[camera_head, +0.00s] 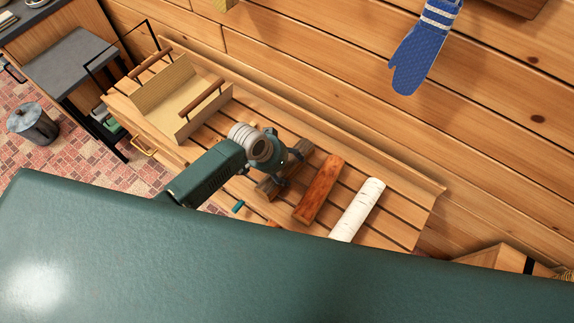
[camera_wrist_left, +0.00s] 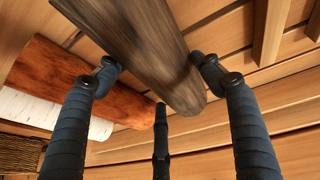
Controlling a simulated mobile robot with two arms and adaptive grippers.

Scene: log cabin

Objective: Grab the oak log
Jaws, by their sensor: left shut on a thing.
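A dark grey-brown log (camera_head: 267,190), which looks like the oak log, lies at the left of a row of three logs on the slatted wooden bench. It also shows large in the left wrist view (camera_wrist_left: 150,40). My left gripper (camera_head: 284,171) is over it with its fingers around its sides, shut on it. The wrist view shows one finger on each side of the log. Part of the log is hidden under the gripper in the head view. A reddish-brown log (camera_head: 319,190) and a white birch log (camera_head: 357,209) lie to its right. My right gripper is not in view.
A wooden carrier (camera_head: 163,101) with two handles stands at the left end of the bench (camera_head: 397,232). The plank wall rises behind the bench, with a blue oven mitt (camera_head: 419,53) hanging on it. A metal bucket (camera_head: 33,124) stands on the brick floor.

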